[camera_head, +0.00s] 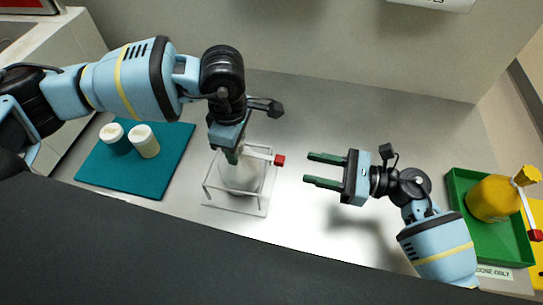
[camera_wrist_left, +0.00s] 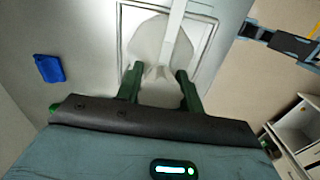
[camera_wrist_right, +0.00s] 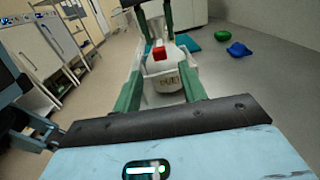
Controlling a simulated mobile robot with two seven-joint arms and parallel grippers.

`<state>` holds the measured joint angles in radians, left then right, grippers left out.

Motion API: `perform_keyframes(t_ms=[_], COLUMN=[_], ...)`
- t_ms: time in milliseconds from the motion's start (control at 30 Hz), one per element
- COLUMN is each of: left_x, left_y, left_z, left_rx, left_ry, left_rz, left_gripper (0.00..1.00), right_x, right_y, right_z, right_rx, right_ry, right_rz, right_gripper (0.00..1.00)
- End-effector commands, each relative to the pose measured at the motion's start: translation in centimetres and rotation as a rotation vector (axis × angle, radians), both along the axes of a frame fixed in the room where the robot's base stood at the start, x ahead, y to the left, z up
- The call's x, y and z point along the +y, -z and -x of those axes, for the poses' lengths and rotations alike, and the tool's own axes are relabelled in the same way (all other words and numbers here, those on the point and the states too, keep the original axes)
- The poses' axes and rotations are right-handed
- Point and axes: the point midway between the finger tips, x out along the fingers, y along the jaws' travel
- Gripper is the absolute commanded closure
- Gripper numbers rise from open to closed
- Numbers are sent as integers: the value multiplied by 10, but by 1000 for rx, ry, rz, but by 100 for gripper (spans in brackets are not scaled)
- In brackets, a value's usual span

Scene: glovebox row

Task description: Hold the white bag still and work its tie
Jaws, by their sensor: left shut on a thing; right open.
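The white bag (camera_head: 238,178) stands inside a white open frame (camera_head: 238,209) on the grey bench. My left gripper (camera_head: 232,155) comes from above and is shut on the bag's gathered neck, which also shows between its fingers in the left wrist view (camera_wrist_left: 157,73). A white tie strip with a red end (camera_head: 279,160) sticks out to the right of the neck. My right gripper (camera_head: 308,170) is open and empty, to the right of the red end and apart from it. The right wrist view shows the red end (camera_wrist_right: 159,53) in front of the bag (camera_wrist_right: 165,82).
A teal mat (camera_head: 117,180) with two white-lidded jars (camera_head: 145,141) lies to the left. A green tray (camera_head: 461,196) with a yellow container (camera_head: 493,199) is at the right. The bench between frame and tray is clear apart from my right arm. A dark edge crosses the front.

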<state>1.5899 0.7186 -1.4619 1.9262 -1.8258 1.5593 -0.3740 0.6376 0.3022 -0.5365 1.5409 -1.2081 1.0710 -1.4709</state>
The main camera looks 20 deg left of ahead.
Motion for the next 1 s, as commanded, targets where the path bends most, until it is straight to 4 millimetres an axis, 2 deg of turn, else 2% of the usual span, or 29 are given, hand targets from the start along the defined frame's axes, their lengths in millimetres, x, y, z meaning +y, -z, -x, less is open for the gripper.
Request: perform_keyframes(t_ms=[300,500,700,1000], left_x=[0,0,0,0], left_y=[-1,-1,-1,-1], left_z=[0,0,0,0], left_rx=[-2,-2,-2,-2], left_ry=[0,0,0,0], left_rz=[1,1,1,1], left_gripper=[96,96,96,96], right_x=[60,88,102,104], right_y=[-1,-1,-1,-1], right_z=[0,0,0,0], right_rx=[-2,0,-2,-2], right_ry=[-2,-1,0,0], right_rz=[-3,-2,0,0], right_gripper=[58,58,58,58])
